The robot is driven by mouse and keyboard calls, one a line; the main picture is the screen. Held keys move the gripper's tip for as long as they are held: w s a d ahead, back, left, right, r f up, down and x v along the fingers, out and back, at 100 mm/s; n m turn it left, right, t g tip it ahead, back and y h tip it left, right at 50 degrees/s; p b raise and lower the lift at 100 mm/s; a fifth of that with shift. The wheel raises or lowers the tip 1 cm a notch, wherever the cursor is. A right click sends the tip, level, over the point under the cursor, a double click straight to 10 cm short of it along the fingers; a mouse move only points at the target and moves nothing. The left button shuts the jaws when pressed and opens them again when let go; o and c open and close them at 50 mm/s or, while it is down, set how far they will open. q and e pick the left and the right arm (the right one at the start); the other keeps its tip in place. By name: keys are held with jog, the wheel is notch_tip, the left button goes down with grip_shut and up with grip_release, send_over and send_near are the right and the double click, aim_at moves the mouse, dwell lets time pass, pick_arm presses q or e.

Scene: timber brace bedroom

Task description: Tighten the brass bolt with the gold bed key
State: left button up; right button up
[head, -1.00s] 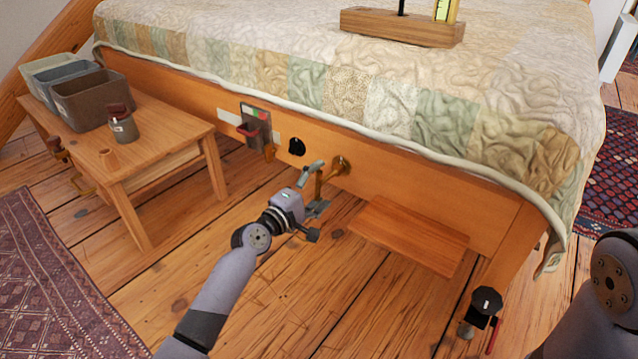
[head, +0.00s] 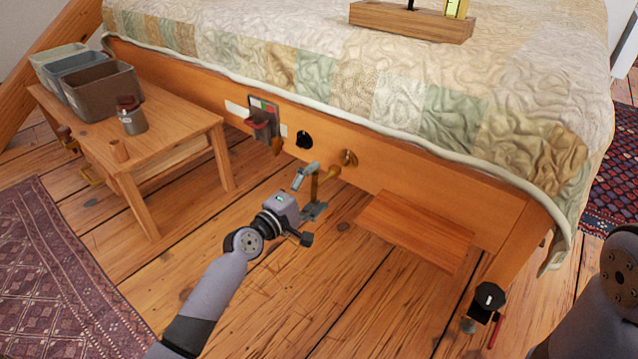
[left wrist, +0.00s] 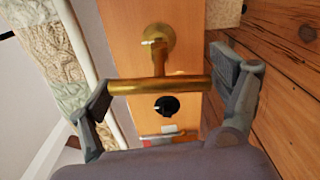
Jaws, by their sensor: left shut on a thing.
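The gold bed key (head: 315,185) has a T shape. My left gripper (head: 309,194) is shut on its crossbar, in front of the orange wooden bed rail. The left wrist view shows the crossbar (left wrist: 160,86) lying between the two fingers, with the shaft pointing at the rail. The brass bolt (head: 349,158) sits in the rail, with a round brass collar; it also shows in the left wrist view (left wrist: 158,40). The shaft lines up with the bolt, but I cannot tell whether its tip is seated. My right gripper is out of view.
A black round fitting (head: 304,139) and a wall-like holder (head: 263,120) are on the rail left of the bolt. A wooden board (head: 418,230) is below right. A low table (head: 170,147) with bins stands left. A black-and-red fitting (head: 488,298) is near the bed leg.

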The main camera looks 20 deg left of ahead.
pick_arm(q)
jog(key=shift+v, duration=2.6)
